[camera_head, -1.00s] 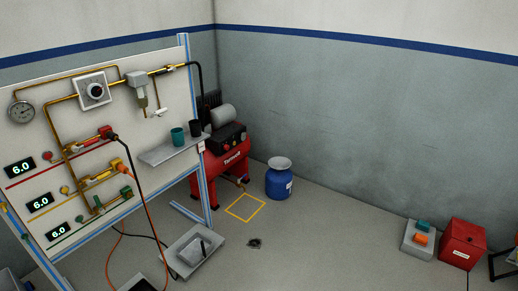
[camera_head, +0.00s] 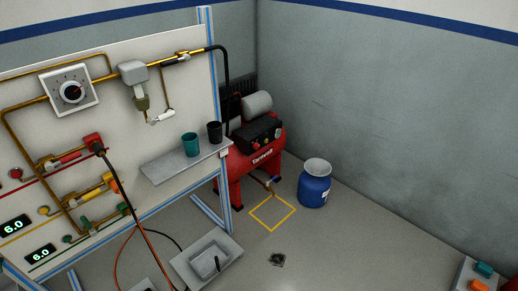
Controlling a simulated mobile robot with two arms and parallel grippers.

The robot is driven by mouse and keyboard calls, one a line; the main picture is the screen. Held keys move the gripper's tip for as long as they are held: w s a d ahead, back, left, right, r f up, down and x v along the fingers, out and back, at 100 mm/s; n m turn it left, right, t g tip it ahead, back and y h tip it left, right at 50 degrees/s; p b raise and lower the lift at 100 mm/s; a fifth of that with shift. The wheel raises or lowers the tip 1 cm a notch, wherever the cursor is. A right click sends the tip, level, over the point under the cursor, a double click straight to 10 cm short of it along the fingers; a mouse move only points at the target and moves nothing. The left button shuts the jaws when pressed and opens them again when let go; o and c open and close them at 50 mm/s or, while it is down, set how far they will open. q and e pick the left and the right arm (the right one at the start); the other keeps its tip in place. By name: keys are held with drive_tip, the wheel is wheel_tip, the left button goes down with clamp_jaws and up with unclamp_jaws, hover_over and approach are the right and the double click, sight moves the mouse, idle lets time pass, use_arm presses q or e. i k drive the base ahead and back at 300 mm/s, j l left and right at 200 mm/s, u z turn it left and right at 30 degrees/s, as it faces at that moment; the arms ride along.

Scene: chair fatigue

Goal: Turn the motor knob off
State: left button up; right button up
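A red compressor (camera_head: 262,155) stands on the floor behind the right end of the panel. A grey motor cylinder (camera_head: 257,105) and a dark control box (camera_head: 258,134) sit on top of it. Small red controls show on the box, but they are too small to tell their setting. A round black knob (camera_head: 71,92) with a red centre sits on a white square plate on the panel, with tick marks around it. I cannot tell which of these is the motor knob. Neither of my grippers is in view.
The white panel (camera_head: 120,115) on blue-edged posts fills the left, with a shelf (camera_head: 172,166) holding two cups. A blue drum (camera_head: 314,185) stands right of the compressor. A grey tray (camera_head: 206,258) and a dark floor piece (camera_head: 277,259) lie in front. The right floor is mostly clear.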

sight(256, 146)
drive_tip(key=i+l, duration=0.3)
drive_tip(key=i+l+u, duration=0.1)
drive_tip(key=i+l, duration=0.2)
drive_tip(key=l, duration=0.2)
drive_tip(key=i+l, duration=0.3)
drive_tip(key=i+l+u, duration=0.15)
drive_tip(key=l, duration=0.35)
drive_tip(key=i, duration=0.1)
